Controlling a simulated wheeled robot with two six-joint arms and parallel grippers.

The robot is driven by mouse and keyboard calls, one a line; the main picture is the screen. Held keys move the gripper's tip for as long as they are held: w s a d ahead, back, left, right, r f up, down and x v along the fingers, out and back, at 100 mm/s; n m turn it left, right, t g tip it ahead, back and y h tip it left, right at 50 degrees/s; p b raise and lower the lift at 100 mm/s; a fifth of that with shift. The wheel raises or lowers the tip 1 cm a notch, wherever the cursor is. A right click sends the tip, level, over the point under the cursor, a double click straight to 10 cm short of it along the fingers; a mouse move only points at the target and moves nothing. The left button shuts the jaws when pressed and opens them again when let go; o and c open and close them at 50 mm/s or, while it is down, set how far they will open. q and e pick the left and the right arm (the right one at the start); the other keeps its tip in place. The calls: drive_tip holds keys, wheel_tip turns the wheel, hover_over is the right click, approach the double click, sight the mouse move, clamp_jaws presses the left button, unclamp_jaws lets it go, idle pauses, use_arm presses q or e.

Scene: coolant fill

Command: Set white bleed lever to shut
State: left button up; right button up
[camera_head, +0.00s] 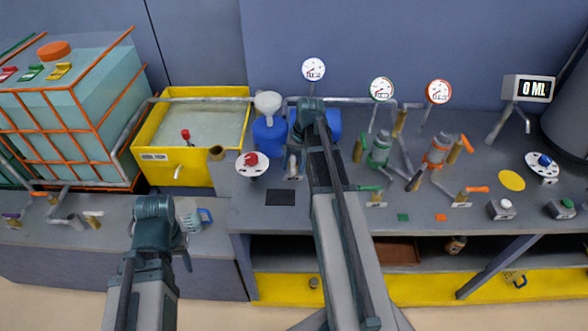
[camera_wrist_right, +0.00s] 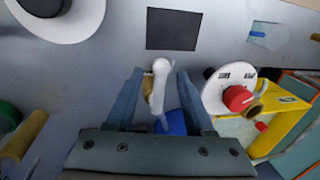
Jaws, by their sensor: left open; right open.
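A white lever (camera_wrist_right: 161,85) on a brass valve body (camera_wrist_right: 148,86) stands between the fingers of my right gripper (camera_wrist_right: 159,76) in the right wrist view. The gripper is open around it, and I cannot tell whether either finger touches it. In the head view my right arm largely covers this spot, with only a small pale part of the lever (camera_head: 293,162) showing beside it. Another white-handled brass valve (camera_head: 93,215) is on the lower left bench. My left gripper (camera_head: 178,238) is open above the lower left bench, its fingers mostly hidden.
A dark square pad (camera_head: 280,197) lies in front of the lever. A white disc with a red knob (camera_head: 251,162) is to its left. A yellow basin (camera_head: 165,168) stands behind left. Green (camera_head: 379,150) and orange (camera_head: 438,150) fittings stand to the right. A clear jug (camera_head: 188,215) is by my left gripper.

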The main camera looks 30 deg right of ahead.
clamp_jaws()
idle(1.4)
